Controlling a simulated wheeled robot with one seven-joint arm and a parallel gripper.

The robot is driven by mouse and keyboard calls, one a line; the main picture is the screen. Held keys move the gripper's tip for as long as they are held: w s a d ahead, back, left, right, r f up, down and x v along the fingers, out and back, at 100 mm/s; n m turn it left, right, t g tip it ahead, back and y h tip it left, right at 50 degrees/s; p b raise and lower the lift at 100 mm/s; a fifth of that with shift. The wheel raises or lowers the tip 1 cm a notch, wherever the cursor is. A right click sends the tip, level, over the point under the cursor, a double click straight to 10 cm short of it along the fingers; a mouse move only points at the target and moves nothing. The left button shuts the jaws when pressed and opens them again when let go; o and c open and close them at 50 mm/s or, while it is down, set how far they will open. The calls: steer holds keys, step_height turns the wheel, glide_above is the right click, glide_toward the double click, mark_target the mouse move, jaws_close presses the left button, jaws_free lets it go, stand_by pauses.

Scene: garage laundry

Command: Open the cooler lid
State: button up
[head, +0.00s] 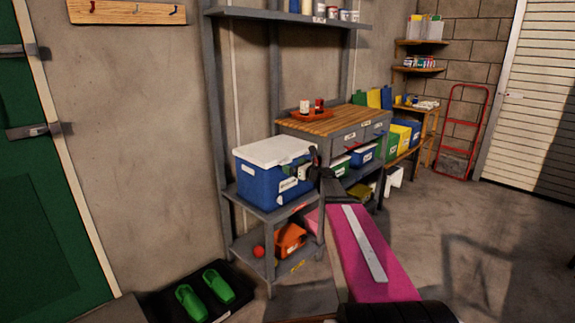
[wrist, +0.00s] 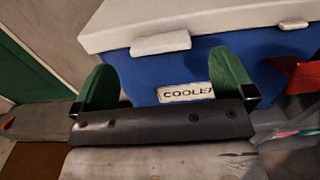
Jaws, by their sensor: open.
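The blue cooler (head: 262,179) with a white lid (head: 274,151) stands on the grey metal shelf at centre left in the head view. The lid lies flat and closed on the body. In the wrist view the cooler (wrist: 195,65) fills the upper middle, with a "COOLER" label. Its white lid (wrist: 220,15) has two latch-like tabs at the front edge, the nearer tab (wrist: 160,43) left of centre. My gripper (wrist: 165,82) is open, its two green fingers spread in front of the cooler, below the lid edge. Nothing shows between the fingers. In the head view my gripper (head: 305,165) is at the cooler's right front.
The grey shelf (head: 283,213) holds the cooler, with an orange box (head: 290,238) below. A workbench (head: 335,122) and coloured bins stand to the right. Green clogs (head: 218,286) lie on a mat at front left. Open floor lies at right.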

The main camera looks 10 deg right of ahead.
mark_target(288, 163)
steer(key=shift+x, duration=2.3)
steer(key=c, duration=1.3)
